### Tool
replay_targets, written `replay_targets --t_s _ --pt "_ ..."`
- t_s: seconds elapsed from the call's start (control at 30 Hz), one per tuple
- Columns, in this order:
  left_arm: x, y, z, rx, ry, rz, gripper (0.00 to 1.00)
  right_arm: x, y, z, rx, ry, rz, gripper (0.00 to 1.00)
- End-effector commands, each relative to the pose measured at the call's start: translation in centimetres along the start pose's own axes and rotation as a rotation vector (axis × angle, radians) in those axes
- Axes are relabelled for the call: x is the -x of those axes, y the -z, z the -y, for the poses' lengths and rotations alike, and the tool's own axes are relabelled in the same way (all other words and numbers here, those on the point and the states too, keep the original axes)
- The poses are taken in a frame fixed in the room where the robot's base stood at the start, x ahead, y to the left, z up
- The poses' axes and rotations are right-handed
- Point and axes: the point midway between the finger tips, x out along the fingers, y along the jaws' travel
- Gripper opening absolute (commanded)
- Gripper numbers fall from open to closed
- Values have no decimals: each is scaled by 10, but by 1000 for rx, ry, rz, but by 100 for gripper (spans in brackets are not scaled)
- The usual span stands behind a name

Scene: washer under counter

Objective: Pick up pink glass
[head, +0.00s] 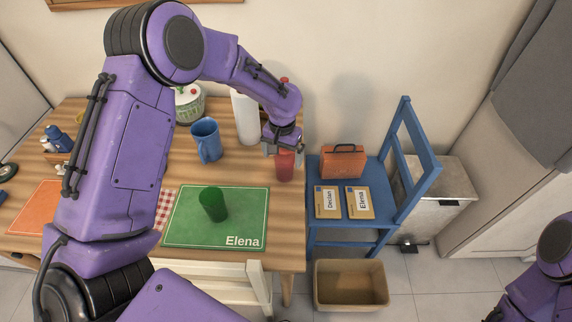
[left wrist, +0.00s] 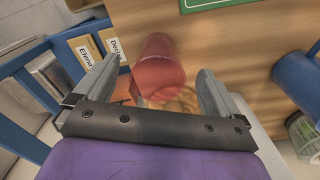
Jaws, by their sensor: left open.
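The pink glass (head: 284,166) stands near the right edge of the wooden table, partly covered by my gripper in the head view. It looks translucent red-pink. My left gripper (head: 284,143) is right above and behind it, pointing down. In the left wrist view, the pink glass (left wrist: 158,68) shows between and just beyond the two open fingers of my left gripper (left wrist: 165,85). I cannot tell whether the fingers touch it. My right gripper is not visible; only part of my right arm shows at the lower right of the head view.
A green glass (head: 213,204) stands on the green "Elena" placemat (head: 247,205). A blue mug (head: 206,141) and a white paper roll (head: 244,118) stand behind. A blue chair (head: 345,222) with name cards and an orange case (head: 343,162) is right of the table.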

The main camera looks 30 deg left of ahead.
Motion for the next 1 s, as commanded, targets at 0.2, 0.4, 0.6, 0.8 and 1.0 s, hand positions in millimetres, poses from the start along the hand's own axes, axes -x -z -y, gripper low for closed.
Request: replay_targets --t_s 0.2,0.4,0.6,0.8,1.0 --pt "-34 8 0 1 -1 7 97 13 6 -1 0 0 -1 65" --pt "-60 10 0 0 0 4 97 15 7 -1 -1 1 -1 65" --pt "-61 10 0 0 0 3 97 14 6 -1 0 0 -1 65" --pt "-60 10 0 0 0 3 35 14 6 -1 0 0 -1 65" --pt "-60 10 0 0 0 3 35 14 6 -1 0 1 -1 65"
